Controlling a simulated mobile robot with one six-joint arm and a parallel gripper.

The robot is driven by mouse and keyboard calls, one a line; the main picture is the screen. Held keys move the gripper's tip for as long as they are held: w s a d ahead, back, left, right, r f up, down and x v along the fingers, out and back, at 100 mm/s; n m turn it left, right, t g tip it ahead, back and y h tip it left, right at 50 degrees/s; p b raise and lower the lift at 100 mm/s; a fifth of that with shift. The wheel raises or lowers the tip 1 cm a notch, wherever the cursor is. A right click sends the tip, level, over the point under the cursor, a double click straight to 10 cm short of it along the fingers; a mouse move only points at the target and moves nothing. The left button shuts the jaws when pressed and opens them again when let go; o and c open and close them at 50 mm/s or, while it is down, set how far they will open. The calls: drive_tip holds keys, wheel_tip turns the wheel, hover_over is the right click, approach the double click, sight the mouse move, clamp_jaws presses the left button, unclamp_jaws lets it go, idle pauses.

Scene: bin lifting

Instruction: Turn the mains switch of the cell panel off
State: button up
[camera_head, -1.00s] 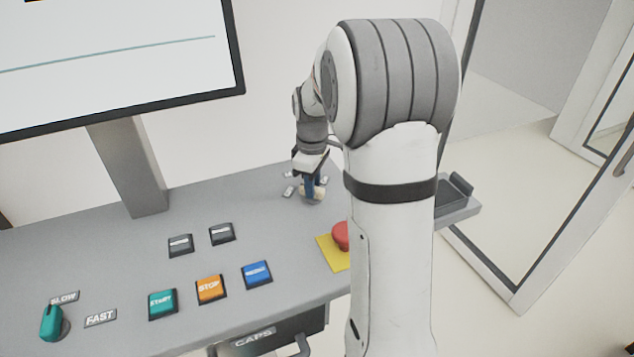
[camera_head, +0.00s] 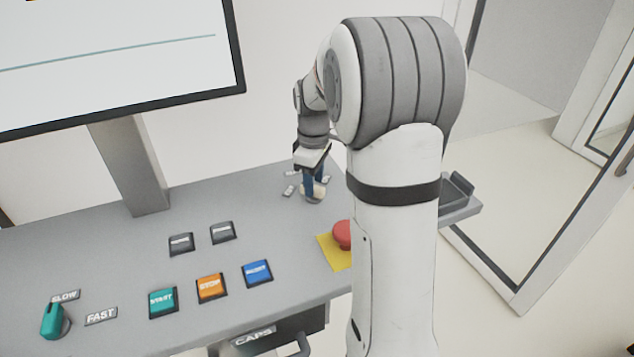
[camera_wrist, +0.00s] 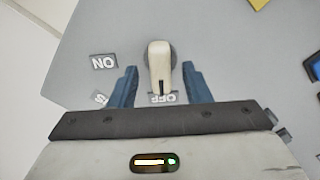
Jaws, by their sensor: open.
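The mains switch is a cream rotary knob (camera_wrist: 160,65) on the grey panel, also in the head view (camera_head: 313,194) at the far right part of the panel. Its black mark points at the OFF label (camera_wrist: 163,98), partly covered by the knob. The ON label (camera_wrist: 103,62) lies to the left in the wrist view. My gripper (camera_wrist: 160,76) is open, with one blue finger on each side of the knob and gaps visible between. In the head view my gripper (camera_head: 314,180) is over the switch.
A red emergency button (camera_head: 342,236) on a yellow plate is partly behind my arm. START (camera_head: 162,302), STOP (camera_head: 211,287) and a blue button (camera_head: 257,272) stand to the left. A monitor (camera_head: 110,60) rises behind the panel.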

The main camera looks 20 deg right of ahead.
wheel_tip(320, 180, up, 6)
drive_tip(key=shift+r, duration=0.25)
idle(0.4)
drive_tip(key=shift+s+a, duration=0.1)
drive_tip(key=shift+s, duration=0.05)
drive_tip(key=s+a+f+m+t, duration=0.1)
drive_tip(key=s+a+m, duration=0.3)
drive_tip(key=s, duration=0.7)
drive_tip(key=s+a+f+m+t, duration=0.1)
drive_tip(key=s+a+m, duration=0.4)
drive_tip(key=s, duration=0.6)
drive_tip(key=shift+s+t, duration=0.25)
drive_tip(key=shift+t, duration=0.25)
